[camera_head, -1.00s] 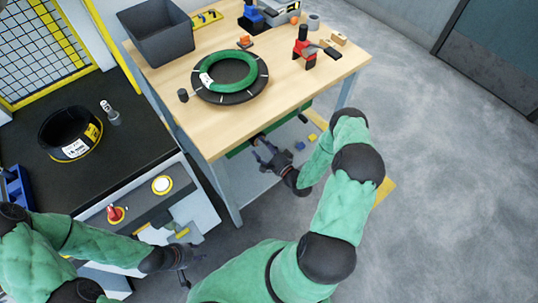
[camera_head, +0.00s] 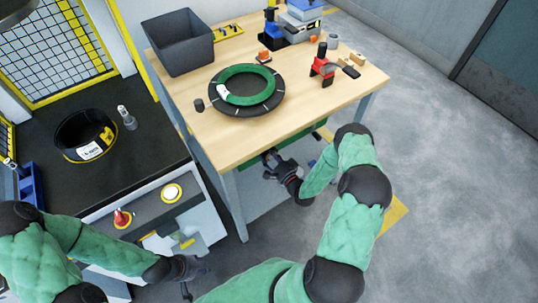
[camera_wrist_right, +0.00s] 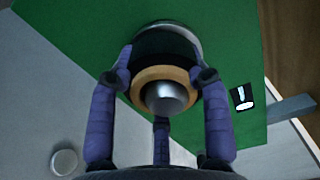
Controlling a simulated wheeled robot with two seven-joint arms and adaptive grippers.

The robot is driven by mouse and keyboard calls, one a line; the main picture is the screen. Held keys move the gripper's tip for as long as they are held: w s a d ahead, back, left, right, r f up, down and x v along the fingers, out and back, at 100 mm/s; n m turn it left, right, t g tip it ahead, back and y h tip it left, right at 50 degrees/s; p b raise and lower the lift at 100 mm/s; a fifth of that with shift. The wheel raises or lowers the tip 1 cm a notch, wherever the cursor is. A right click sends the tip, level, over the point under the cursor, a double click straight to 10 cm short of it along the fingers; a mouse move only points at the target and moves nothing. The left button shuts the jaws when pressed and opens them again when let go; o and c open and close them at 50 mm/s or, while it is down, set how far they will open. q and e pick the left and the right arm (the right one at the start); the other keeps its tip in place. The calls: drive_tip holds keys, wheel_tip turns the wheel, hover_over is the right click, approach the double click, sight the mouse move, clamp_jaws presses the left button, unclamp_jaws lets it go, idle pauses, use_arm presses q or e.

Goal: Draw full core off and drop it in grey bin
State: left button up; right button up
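The grey bin (camera_head: 188,56) stands at the back left corner of the wooden table, in the head view. In the right wrist view, a dark round core (camera_wrist_right: 165,44) with a tan ring (camera_wrist_right: 166,75) surrounds a silver shaft (camera_wrist_right: 164,98) in front of a green panel (camera_wrist_right: 75,55). My right gripper (camera_wrist_right: 163,72) has its fingers around the core, tips close to its sides; firm contact cannot be told. In the head view, my right gripper (camera_head: 275,162) is under the table's front edge, partly hidden. My left gripper (camera_head: 192,275) is low at the bottom, fingers apart, seemingly empty.
A coil with green wrap (camera_head: 250,84) lies on the table (camera_head: 230,135). A red and black tool (camera_head: 322,68) and small blocks stand to its right. Floor at right is clear.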

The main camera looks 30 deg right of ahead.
drive_tip(key=o, duration=0.6)
drive_tip(key=shift+c, duration=0.2)
drive_tip(key=c, duration=0.7)
drive_tip(key=shift+s+p, duration=0.3)
drive_tip(key=shift+s, duration=2.65)
drive_tip(key=shift+s+d, duration=0.15)
drive_tip(key=shift+s, duration=0.1)
drive_tip(key=shift+c, duration=0.7)
drive_tip(key=shift+s+d, duration=0.15)
drive_tip(key=shift+s, duration=0.95)
